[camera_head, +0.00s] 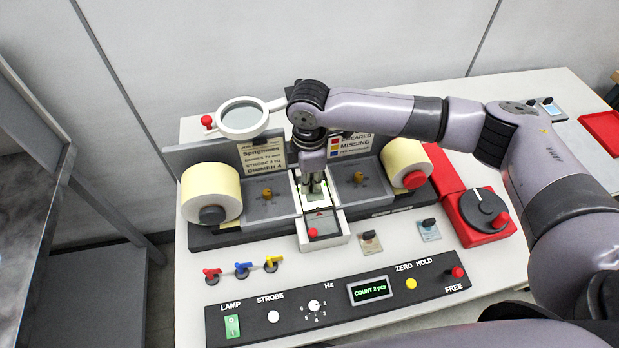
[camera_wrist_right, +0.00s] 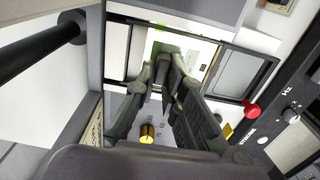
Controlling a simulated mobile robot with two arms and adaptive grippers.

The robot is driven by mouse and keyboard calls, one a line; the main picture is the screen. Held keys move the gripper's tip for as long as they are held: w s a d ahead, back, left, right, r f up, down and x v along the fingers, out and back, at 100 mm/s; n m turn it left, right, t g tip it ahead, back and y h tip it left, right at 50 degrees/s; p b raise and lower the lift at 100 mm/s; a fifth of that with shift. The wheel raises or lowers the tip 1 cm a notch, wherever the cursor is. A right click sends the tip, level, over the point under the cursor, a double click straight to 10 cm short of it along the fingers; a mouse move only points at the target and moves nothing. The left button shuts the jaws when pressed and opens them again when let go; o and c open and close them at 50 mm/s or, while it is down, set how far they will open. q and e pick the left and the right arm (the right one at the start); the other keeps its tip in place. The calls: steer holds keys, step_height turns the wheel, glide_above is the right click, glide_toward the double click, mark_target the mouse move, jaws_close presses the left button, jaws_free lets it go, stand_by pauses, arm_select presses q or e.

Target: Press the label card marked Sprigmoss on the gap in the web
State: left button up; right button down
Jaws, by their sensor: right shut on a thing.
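My right gripper (camera_head: 316,187) points down over the lit window in the middle of the rewinder, where the web runs between two rolls. Its fingers are closed together on a small thing, apparently the grip of a label card. In the right wrist view the fingertips (camera_wrist_right: 168,65) are close above a pale patch with green (camera_wrist_right: 185,47). The fingers hide most of the card and the gap, so I cannot read the card's name or tell whether it touches the web. A sheet (camera_head: 262,157) behind reads Sprigmoss. My left gripper is not in view.
Two label cards with dark grips lie on the table, one grey (camera_head: 370,242) and one bluish (camera_head: 429,229). Rolls stand left (camera_head: 211,193) and right (camera_head: 404,162). A magnifier (camera_head: 242,118) is close left of my arm. A red crank box (camera_head: 485,215) and control panel (camera_head: 340,300) stand nearer.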

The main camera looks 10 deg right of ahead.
steer(key=shift+f, duration=0.5)
stand_by(0.8)
step_height(320, 180, up, 9)
steer(key=p, duration=0.9)
steer(key=shift+f, duration=0.15)
steer(key=shift+f, duration=0.1)
stand_by(0.4)
